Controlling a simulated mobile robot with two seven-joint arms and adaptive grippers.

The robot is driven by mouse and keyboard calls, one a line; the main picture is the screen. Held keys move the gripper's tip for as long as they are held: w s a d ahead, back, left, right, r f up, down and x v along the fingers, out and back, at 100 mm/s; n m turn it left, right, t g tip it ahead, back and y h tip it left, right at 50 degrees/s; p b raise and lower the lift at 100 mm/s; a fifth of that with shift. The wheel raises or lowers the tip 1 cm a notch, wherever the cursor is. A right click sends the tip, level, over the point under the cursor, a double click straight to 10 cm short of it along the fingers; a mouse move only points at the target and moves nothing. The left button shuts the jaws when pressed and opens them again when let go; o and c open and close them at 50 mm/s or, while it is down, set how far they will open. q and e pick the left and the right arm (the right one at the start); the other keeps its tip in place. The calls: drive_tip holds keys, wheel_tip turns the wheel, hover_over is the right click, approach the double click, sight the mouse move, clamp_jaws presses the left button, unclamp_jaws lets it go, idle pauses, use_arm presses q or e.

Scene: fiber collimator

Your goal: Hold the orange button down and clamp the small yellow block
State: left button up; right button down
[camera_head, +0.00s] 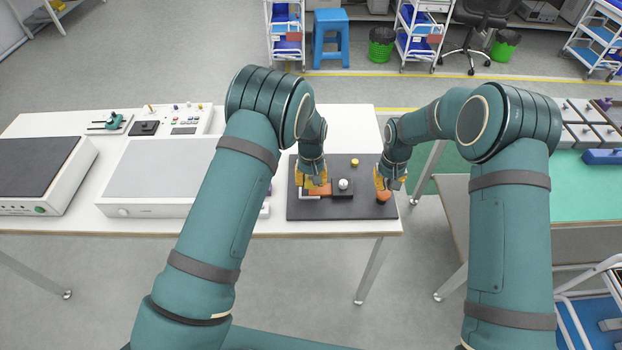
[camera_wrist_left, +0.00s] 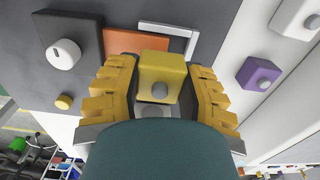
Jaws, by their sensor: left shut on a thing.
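The small yellow block (camera_wrist_left: 162,75), with a grey round knob on its face, sits between the two yellow fingers of my left gripper (camera_wrist_left: 165,98) in the left wrist view. The fingers are shut on its sides. In the head view, my left gripper (camera_head: 316,188) is low over the dark mat (camera_head: 325,208) and largely hides the block. My right gripper (camera_head: 387,184) is at the mat's right edge, its fingertips at the orange button (camera_head: 383,197). The button is partly covered; whether it is pressed down and whether the fingers are shut is unclear.
On the mat, a black box (camera_head: 342,194) with a silver knob (camera_head: 343,184) stands beside an orange piece (camera_wrist_left: 135,42) and a pale L-shaped bracket (camera_wrist_left: 178,32). A yellow knob (camera_head: 355,162) stands behind. A purple block (camera_wrist_left: 260,74) and white instrument (camera_head: 165,175) lie to the left.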

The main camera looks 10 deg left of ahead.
sight(384, 192)
drive_tip(key=shift+f, duration=0.65)
drive_tip(key=shift+f, duration=0.35)
drive_tip(key=shift+s+f, duration=0.1)
drive_tip(key=shift+f, duration=1.5)
idle(1.0)
use_arm(q)
drive_tip(key=shift+s+f, duration=0.1)
drive_tip(key=shift+f, duration=1.6)
idle(1.9)
drive_tip(key=o, duration=1.7)
use_arm(e)
drive_tip(key=shift+r, duration=0.1)
use_arm(q)
drive_tip(key=shift+r, duration=0.1)
